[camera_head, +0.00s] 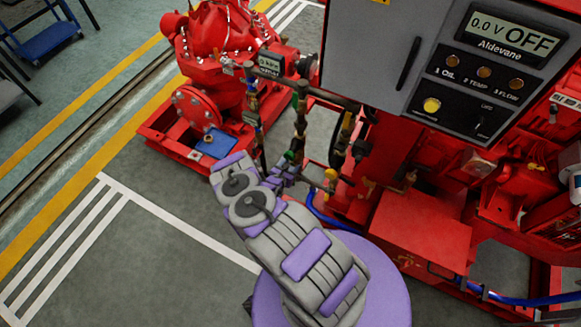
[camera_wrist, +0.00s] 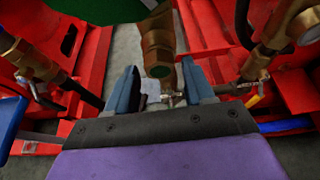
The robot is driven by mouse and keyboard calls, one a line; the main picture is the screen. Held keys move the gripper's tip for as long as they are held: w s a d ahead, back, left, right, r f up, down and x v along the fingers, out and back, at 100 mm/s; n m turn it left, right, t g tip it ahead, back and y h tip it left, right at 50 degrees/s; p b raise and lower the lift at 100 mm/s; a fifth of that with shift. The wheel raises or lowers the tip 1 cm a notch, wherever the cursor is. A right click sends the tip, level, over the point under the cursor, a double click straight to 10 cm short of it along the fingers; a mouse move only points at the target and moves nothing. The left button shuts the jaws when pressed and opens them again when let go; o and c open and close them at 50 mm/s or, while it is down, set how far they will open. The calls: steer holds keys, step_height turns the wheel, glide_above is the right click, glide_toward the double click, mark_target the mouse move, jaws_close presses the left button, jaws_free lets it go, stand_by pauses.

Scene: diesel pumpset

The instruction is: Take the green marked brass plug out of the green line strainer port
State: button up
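A brass strainer fitting (camera_wrist: 158,42) hangs down at the top middle of the wrist view, with a small green mark (camera_wrist: 150,3) above it. Its darker round lower end (camera_wrist: 158,70) faces me; I cannot tell whether this is the plug. My gripper (camera_wrist: 160,80) is open, one finger on each side of that end, with gaps visible. Contact is not visible. In the camera_head view my gripper (camera_head: 288,172) is at the pipework, beside a small green spot (camera_head: 290,155). The plug cannot be made out there.
A large dark green part (camera_wrist: 88,8) is close at the upper left. Brass pipes stand on both sides, the right one with a yellow-handled valve (camera_wrist: 254,100). A grey control panel (camera_head: 400,60) overhangs behind. A blue tray (camera_head: 215,145) sits on the red pump base. Open floor lies left.

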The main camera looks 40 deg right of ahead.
steer(key=shift+s+m+t, duration=0.2)
steer(key=shift+m+t, duration=0.3)
steer(key=shift+m, duration=0.3)
steer(key=m+t, duration=0.1)
steer(key=m, duration=0.1)
steer(key=shift+m+t+y, duration=0.3)
steer(key=shift+t, duration=0.1)
steer(key=shift+w+d, duration=0.1)
steer(key=shift+c, duration=0.2)
jaws_close()
steer(key=shift+w+r+n+g, duration=0.15)
steer(key=shift+n+g, duration=0.25)
steer(key=shift+n, duration=0.4)
steer(key=n+g, duration=0.2)
steer(key=shift+n, duration=0.3)
